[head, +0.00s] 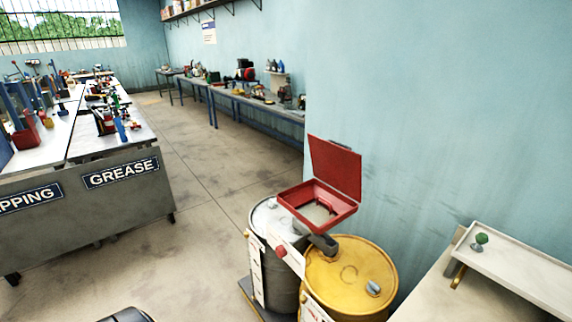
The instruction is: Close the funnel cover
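The funnel's open inside faces up and looks light-coloured at the bottom. A dark grey part (324,244) shows below the funnel's front corner, beside the yellow drum; I cannot tell what it belongs to. Neither of my grippers is in view.
The yellow drum (350,280) stands in front of and right of the grey drum. A pale bench with a tray (520,265) is at the right, with a blue wall behind. Workbenches (95,185) stand at the left. Open floor (200,235) lies between.

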